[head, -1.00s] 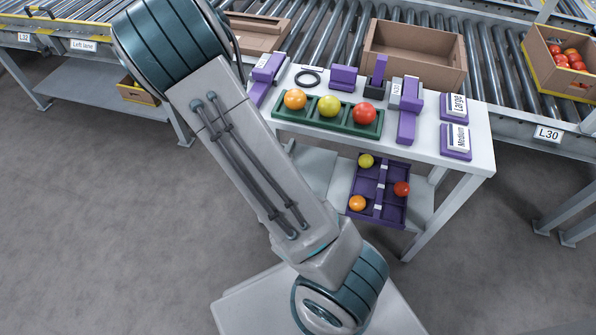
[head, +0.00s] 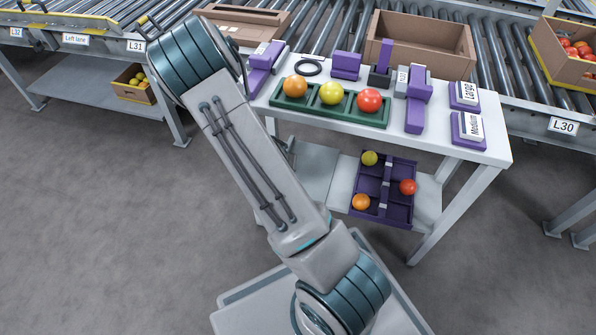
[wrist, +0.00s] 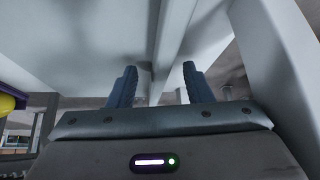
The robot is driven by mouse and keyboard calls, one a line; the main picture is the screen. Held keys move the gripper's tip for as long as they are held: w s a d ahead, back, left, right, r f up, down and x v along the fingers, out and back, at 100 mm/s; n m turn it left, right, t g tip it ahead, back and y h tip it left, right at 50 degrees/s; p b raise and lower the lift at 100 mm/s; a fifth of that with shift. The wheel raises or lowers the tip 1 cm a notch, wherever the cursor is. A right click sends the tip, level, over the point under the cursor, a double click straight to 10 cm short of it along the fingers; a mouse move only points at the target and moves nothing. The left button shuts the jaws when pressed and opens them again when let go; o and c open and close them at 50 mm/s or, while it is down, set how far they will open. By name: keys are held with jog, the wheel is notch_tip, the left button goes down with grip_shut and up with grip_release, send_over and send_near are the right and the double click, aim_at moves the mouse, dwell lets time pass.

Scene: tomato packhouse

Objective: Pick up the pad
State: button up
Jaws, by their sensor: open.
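I cannot tell for sure which item is the pad. In the head view, a purple block (head: 347,65) lies at the back of the white table (head: 440,146). To its right stands an upright purple piece on a dark block (head: 380,77). My gripper (wrist: 158,86) shows in the wrist view with two blue fingers apart and nothing between them. Pale table or shelf surfaces and a grey bar lie beyond the fingers. In the head view my arm covers part of the table's left side, and I cannot make out my gripper there.
A green tray (head: 311,111) holds an orange, a yellow and a red tomato. A black ring (head: 309,67) lies behind it. Purple Large (head: 466,97) and Medium (head: 468,130) signs stand at right. A purple divided tray (head: 372,209) sits on the lower shelf. A cardboard box (head: 450,62) stands behind.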

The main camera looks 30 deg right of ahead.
jog(key=shift+f, duration=0.1)
grip_shut()
dwell(0.3)
